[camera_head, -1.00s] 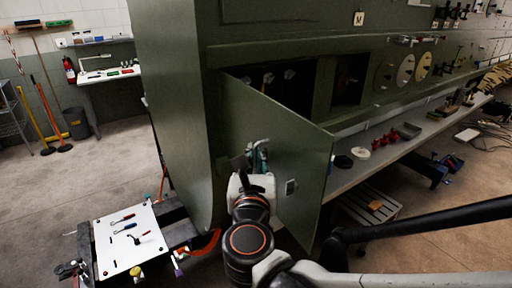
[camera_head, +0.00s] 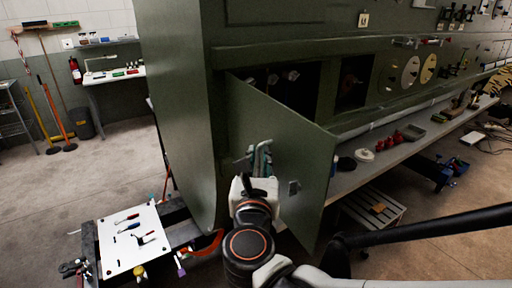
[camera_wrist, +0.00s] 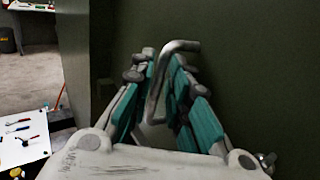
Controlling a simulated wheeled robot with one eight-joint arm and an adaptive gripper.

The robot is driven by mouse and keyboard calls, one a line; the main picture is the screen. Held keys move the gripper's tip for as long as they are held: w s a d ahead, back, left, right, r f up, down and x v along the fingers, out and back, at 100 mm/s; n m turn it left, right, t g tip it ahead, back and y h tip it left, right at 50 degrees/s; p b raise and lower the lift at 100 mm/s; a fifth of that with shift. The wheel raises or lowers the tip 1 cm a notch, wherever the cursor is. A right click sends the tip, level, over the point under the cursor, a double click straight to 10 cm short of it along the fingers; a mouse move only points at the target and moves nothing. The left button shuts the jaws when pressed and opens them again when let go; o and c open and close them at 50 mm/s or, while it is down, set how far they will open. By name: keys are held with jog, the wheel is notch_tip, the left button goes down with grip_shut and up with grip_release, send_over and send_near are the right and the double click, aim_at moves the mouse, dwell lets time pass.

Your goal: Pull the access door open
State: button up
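The green access door (camera_head: 285,135) stands ajar on the cabinet side. Its left edge meets the cabinet and its right edge is swung out towards me. In the wrist view, a bent metal handle (camera_wrist: 156,88) shows against the dark green surface. My gripper (camera_wrist: 162,62), with teal-padded fingers, reaches to the handle. The fingers stand apart on both sides of it, with gaps visible, closest near the left finger. The gripper also shows in the head view (camera_head: 262,160), in front of the door. A small latch plate (camera_head: 293,187) is on the door near its free edge.
A dark cabinet opening (camera_head: 290,78) shows behind the door. A long grey shelf (camera_head: 400,152) with small parts runs right. A white board with tools (camera_head: 112,250) is at lower left. A slatted stool (camera_head: 360,207) stands beyond the door.

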jog(key=s+a, duration=0.1)
jog(key=s, duration=1)
jog(key=shift+s, duration=0.25)
jog(key=shift+f, duration=0.1)
